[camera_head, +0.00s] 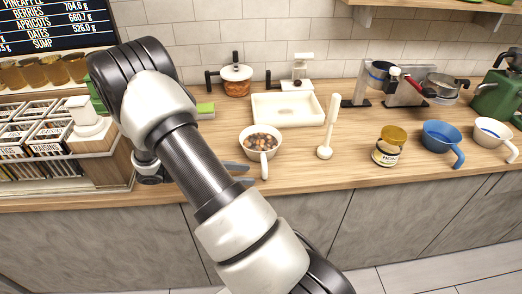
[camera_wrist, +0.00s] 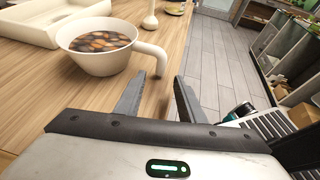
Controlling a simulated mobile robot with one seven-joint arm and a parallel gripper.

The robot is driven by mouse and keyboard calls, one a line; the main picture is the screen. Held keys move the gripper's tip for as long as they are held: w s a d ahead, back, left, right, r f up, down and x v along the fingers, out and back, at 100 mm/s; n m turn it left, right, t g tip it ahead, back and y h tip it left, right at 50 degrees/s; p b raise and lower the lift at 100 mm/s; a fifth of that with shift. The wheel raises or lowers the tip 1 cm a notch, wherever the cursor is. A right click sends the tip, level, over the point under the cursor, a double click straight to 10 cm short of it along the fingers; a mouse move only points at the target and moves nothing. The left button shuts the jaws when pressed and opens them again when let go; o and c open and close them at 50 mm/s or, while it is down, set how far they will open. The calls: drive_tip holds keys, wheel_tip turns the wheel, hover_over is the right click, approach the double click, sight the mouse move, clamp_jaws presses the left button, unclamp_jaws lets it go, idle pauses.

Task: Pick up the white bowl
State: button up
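A white bowl (camera_head: 250,154) with a handle stands upright on the wooden counter and holds brown, nut-like pieces. In the wrist view the bowl (camera_wrist: 95,63) is at the upper left, with its curved handle (camera_wrist: 152,50) pointing right. My gripper (camera_head: 242,173) is at the counter's front edge, just left of the handle in the head view. In the wrist view my gripper (camera_wrist: 157,84) is open and empty. The handle's end lies just ahead of the gap between the fingers; I cannot tell if they touch.
A white tray (camera_head: 259,119) is behind the bowl. A white pestle-like tool (camera_head: 325,152), a yellow-lidded jar (camera_head: 387,158), a blue bowl (camera_head: 437,140) and another white bowl (camera_head: 482,140) stand to the right. A rack of containers (camera_head: 110,170) is at left.

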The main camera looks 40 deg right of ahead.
sight(265, 173)
drive_tip(key=x, duration=0.2)
drive_tip(key=shift+s+d, duration=0.1)
drive_tip(key=shift+d, duration=0.2)
drive_tip(key=x, duration=0.5)
drive_tip(key=shift+s+d+r+p, duration=0.1)
drive_tip(key=shift+r+p, duration=0.1)
drive_tip(key=shift+p, duration=0.1)
clamp_jaws()
